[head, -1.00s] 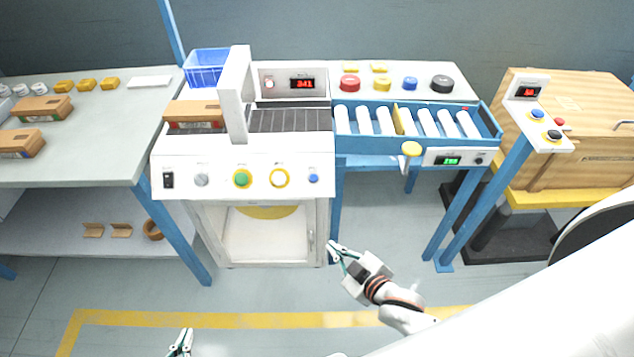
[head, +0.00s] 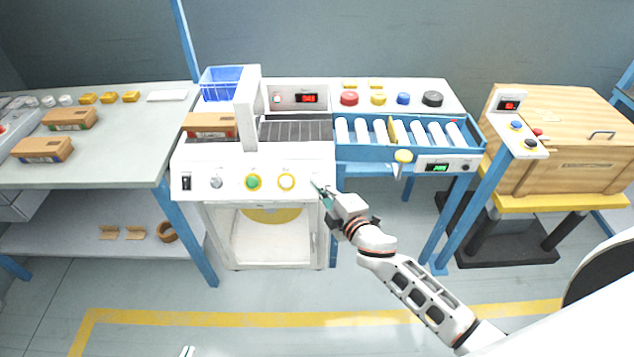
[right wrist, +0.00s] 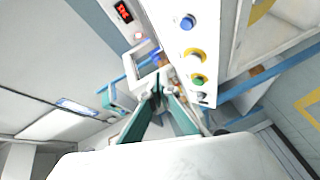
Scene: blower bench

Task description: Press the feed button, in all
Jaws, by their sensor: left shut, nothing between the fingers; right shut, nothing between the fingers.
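The white machine's front panel (head: 235,190) carries a black rocker switch (head: 186,183), a grey knob (head: 216,183), a green button in a yellow ring (head: 253,182) and a pale button in a yellow ring (head: 286,182). A blue button (right wrist: 188,22) shows in the right wrist view; in the head view my right gripper hides its place. I cannot read which button is feed. My right gripper (head: 316,186) is shut and empty at the panel's right end; contact cannot be told. My left gripper (head: 187,351) is shut, only its tip showing at the bottom edge.
A control post (head: 522,140) and wooden crate (head: 560,150) are further right. A table (head: 100,160) with boxes stands left.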

